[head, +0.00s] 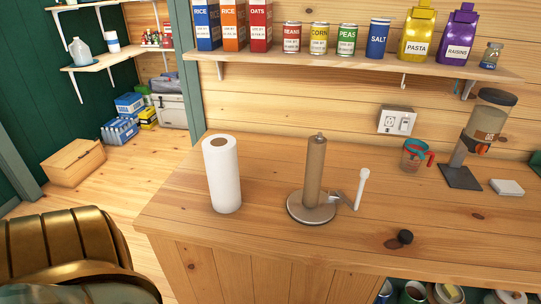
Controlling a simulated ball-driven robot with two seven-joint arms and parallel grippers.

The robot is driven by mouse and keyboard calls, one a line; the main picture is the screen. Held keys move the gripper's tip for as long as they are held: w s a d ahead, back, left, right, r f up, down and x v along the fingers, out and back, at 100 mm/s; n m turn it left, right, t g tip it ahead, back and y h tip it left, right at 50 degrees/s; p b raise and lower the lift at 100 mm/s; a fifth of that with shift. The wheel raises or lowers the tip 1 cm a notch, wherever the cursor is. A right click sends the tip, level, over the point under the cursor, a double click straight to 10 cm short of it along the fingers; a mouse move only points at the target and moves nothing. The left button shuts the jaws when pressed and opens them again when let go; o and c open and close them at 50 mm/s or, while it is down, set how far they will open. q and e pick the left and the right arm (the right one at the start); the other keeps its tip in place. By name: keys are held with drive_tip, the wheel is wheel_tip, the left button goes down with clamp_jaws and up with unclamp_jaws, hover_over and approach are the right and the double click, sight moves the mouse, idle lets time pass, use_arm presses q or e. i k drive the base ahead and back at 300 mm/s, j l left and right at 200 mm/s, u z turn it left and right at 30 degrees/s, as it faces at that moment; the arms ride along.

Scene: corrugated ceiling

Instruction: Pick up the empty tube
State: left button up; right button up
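A bare brown cardboard tube (315,172) stands upright on the paper towel holder (311,212), on the wooden counter near the middle of the view. The holder has a round metal base, and its post tip shows above the tube. A side arm with a white upright end (361,188) stands to the right of the tube. A full white paper towel roll (223,175) stands upright on the counter to the left, apart from the holder. Neither of my grippers is in view.
A small dark round object (405,237) lies right of the holder. A measuring cup (413,157) and a dispenser (482,135) stand farther right. A shelf (330,66) of boxes and cans runs above. A ribbed golden-brown thing (62,245) fills the lower left.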

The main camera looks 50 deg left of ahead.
sight(316, 151)
drive_tip(key=u, duration=1.15)
